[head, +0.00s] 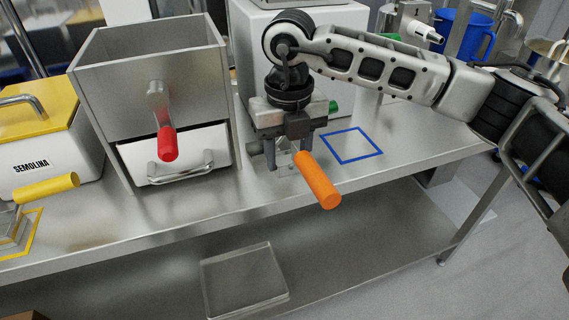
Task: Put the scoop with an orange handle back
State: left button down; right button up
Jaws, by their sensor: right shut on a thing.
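The scoop with an orange handle (318,181) is at the middle of the steel table, its handle pointing toward the front edge. My right gripper (293,155) points down and is shut on the scoop near the back end of the handle. The scoop's metal part is mostly hidden behind the gripper. I cannot tell whether the scoop touches the table. A blue square outline (352,146) is marked on the table just right of the gripper, and it is empty. My left gripper is not in view.
A metal box with a red-handled crank (168,144) and a white drawer (178,163) stands left of the gripper. Further left are a yellow-lidded semolina bin (45,150) and a yellow-handled scoop (47,188).

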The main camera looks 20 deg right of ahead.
jog(key=shift+w+a+f, duration=0.15)
jog(key=shift+f, duration=0.2)
notch_tip(320, 180, down, 3)
jog(key=shift+w+a+f, duration=0.1)
jog(key=shift+f, duration=0.05)
jog(key=shift+f, duration=0.2)
jog(key=o, duration=1)
jog(key=shift+r, duration=0.1)
